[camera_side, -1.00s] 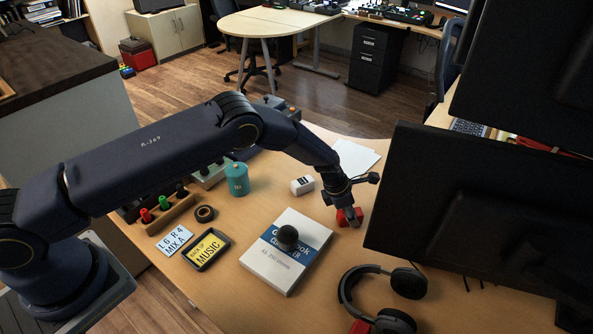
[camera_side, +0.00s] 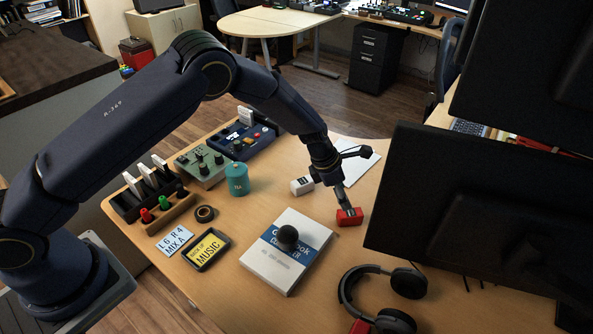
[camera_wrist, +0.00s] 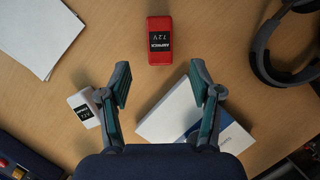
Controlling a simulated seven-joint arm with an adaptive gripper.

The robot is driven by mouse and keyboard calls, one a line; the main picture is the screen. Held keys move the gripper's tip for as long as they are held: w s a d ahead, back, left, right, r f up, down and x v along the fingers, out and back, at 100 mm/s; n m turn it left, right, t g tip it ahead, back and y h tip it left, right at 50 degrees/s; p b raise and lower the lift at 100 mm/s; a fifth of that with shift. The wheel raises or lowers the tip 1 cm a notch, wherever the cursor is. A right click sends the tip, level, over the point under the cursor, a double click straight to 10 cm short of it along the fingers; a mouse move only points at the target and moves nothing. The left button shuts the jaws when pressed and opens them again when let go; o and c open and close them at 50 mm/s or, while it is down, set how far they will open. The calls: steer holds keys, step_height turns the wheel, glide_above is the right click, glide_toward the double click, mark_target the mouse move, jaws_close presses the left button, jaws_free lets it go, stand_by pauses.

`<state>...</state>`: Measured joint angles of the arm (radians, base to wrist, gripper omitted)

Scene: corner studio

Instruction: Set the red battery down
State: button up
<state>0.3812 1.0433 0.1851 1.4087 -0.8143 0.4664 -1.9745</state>
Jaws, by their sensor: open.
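The red battery (camera_side: 349,217) lies on the wooden table, left of the dark monitor in the side view. It also shows in the wrist view (camera_wrist: 160,42), its label reading 7.2V, beyond my fingertips and apart from them. My gripper (camera_side: 343,199) is just above and behind the battery in the side view. In the wrist view my gripper (camera_wrist: 161,82) has its two fingers wide apart with nothing between them.
A white battery (camera_side: 302,186) lies left of my gripper. A white box (camera_side: 270,268) with a dark knob-like object on it lies in front. Headphones (camera_side: 345,290) and a monitor (camera_side: 480,210) are to the right. White paper (camera_side: 358,160) lies behind.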

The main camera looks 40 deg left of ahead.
steer(key=s+a+r+m, duration=0.3)
steer(key=s+r+m, duration=0.1)
steer(key=r, duration=0.4)
steer(key=s+a+r+m+t, duration=0.1)
steer(key=s+a+r+m, duration=0.25)
steer(key=r, duration=0.55)
steer(key=s+a+r+m, duration=0.2)
steer(key=s+r+m, duration=0.15)
steer(key=r, duration=0.45)
steer(key=s+a+r+m+y, duration=0.1)
steer(key=s+a+r+m, duration=0.1)
steer(key=s+m, duration=0.3)
steer(key=s+a+r+m+t+y, duration=0.1)
steer(key=s+a+m, duration=0.4)
steer(key=s, duration=0.5)
steer(key=s+a+r+m+y, duration=0.1)
steer(key=s+a+r+m, duration=0.1)
steer(key=s+m, duration=0.4)
steer(key=shift+s+a+r, duration=0.35)
steer(key=shift+s+a, duration=0.45)
steer(key=shift+s, duration=0.45)
